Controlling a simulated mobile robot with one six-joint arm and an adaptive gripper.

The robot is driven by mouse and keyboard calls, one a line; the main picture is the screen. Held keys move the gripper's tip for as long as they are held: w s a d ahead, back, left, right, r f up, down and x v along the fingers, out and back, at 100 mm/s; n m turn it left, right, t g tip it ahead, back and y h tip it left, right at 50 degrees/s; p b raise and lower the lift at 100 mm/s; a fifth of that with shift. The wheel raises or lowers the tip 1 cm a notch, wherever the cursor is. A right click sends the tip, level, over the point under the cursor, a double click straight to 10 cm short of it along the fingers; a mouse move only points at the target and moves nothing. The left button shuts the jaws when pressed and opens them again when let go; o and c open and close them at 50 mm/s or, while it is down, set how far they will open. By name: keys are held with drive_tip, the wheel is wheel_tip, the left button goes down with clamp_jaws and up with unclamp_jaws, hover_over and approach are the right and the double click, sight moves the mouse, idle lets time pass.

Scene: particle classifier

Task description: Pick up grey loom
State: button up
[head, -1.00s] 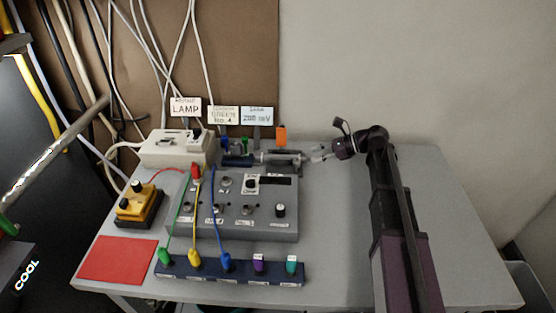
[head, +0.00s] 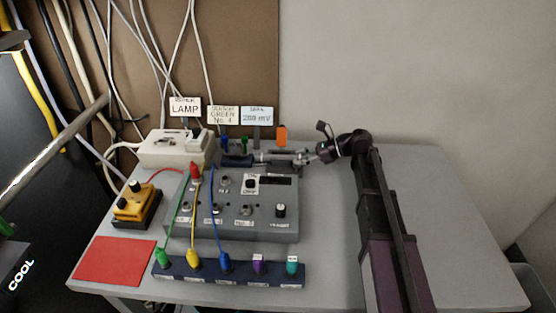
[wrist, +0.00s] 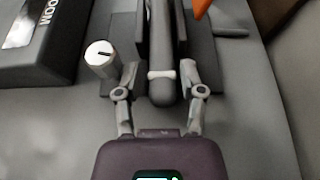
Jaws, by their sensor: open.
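The likely grey loom is a dark grey rounded bar with a pale band (wrist: 163,92), lying in a dark grey cradle (wrist: 203,60) in the wrist view. My gripper (wrist: 159,72) is open, with one finger on each side of the bar's near end. I cannot tell whether the fingers touch it. In the head view the grey loom (head: 274,157) lies behind the control box, and my gripper (head: 305,156) reaches its right end from the right. The bar's far end is cut off in the wrist view.
A silver cylinder (wrist: 101,58) stands close beside my left finger. An orange tab (head: 281,136) rises behind the loom. The grey control box (head: 240,222) with plugged leads stands in front. The right part of the table (head: 437,200) is clear.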

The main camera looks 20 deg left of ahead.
idle(0.4)
clamp_jaws()
drive_tip(key=shift+r, duration=0.15)
wheel_tip(320, 180, up, 18)
drive_tip(key=p, duration=1.8)
